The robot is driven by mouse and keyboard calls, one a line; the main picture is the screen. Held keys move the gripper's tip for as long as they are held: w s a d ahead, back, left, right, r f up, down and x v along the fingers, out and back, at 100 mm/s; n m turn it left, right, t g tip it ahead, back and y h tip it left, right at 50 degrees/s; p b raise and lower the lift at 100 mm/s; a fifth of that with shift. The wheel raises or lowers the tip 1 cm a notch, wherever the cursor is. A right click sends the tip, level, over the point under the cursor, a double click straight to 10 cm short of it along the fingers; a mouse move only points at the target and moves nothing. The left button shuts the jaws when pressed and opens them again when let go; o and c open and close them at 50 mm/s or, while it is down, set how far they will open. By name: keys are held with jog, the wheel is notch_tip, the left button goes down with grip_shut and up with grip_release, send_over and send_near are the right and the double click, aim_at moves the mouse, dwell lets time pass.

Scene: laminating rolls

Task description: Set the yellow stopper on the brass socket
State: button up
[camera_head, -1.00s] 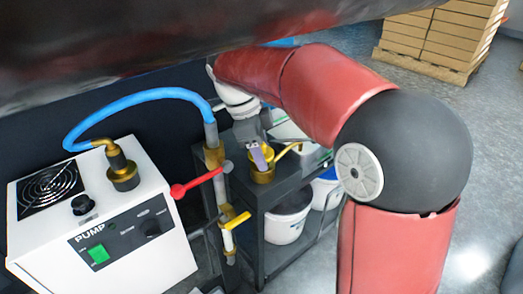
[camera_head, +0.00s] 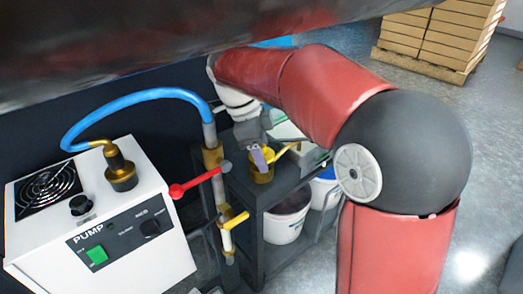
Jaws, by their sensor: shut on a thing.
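The brass socket (camera_head: 262,175) stands on the dark shelf unit at the middle of the view, beside the upright pipe. My gripper (camera_head: 259,160) points down right over it, with a pale lilac finger in front. It is shut on the yellow stopper (camera_head: 270,154), which shows only in part behind the finger, at the socket's mouth. A yellow arm (camera_head: 287,149) sticks out to the right, seemingly part of the stopper. The finger hides much of the contact, so I cannot tell whether the stopper is seated or just above the socket.
A white pump box (camera_head: 100,225) with a blue hose (camera_head: 140,95) stands at left. The upright pipe has a red lever (camera_head: 195,183) and a yellow valve handle (camera_head: 237,219) close to the shelf. White buckets (camera_head: 285,225) sit below. Boxes (camera_head: 435,40) stand far right.

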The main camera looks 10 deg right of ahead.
jog(key=shift+f, duration=0.3)
jog(key=shift+r, duration=0.3)
jog(key=shift+r+p, duration=0.5)
dwell(0.6)
jog(key=shift+a+f+b, duration=0.1)
jog(key=shift+f+b, duration=0.4)
jog(key=shift+f, duration=0.4)
dwell(0.4)
jog(key=o, duration=1.2)
jog(key=shift+c, duration=0.2)
